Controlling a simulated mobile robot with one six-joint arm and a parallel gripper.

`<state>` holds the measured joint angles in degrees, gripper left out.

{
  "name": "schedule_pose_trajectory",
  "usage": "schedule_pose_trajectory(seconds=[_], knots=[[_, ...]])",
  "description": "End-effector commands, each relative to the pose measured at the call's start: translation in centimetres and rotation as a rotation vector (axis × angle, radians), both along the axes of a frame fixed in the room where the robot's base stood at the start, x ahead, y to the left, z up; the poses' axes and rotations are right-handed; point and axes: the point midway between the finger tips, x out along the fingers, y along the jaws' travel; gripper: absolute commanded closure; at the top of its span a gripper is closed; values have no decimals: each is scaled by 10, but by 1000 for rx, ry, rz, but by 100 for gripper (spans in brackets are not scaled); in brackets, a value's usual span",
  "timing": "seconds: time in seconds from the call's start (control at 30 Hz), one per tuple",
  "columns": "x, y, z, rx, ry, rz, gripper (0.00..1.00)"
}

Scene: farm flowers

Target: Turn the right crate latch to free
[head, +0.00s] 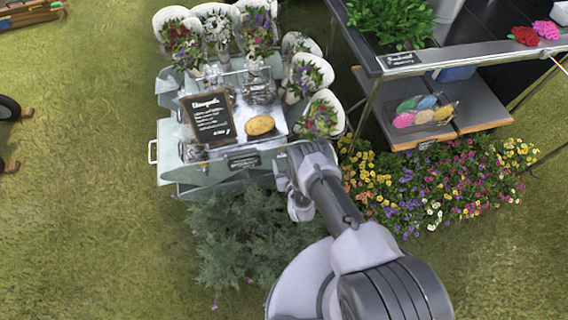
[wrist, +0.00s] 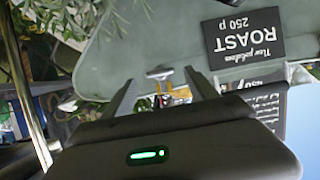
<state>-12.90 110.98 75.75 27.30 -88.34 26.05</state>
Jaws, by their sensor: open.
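In the wrist view, a small metal latch-like piece (wrist: 159,73) is fixed near the edge of a grey-green panel (wrist: 150,42). My gripper (wrist: 160,80) is open, with one dark finger on each side of this piece. It looks apart from both fingers, and how deep it sits between them I cannot tell. In the head view my arm reaches the front right corner of the pale green flower cart (head: 172,143). My fingers and the latch are hidden there.
A black ROAST label (wrist: 243,38) is on the panel, right of my fingers. The cart carries a chalkboard (head: 209,117), a yellow oval item (head: 260,125) and several bouquets (head: 306,77). Grey-green bushes (head: 245,235) grow below. A display table (head: 395,62) stands right.

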Motion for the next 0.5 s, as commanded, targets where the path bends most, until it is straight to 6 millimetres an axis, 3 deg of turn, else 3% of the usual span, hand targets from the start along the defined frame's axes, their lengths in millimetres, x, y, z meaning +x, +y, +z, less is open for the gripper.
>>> schedule_pose_trajectory(seconds=[0.2, 0.5], knots=[[23, 5, -11, 1, 0, 0, 33], [26, 5, -10, 0, 0, 0, 35]])
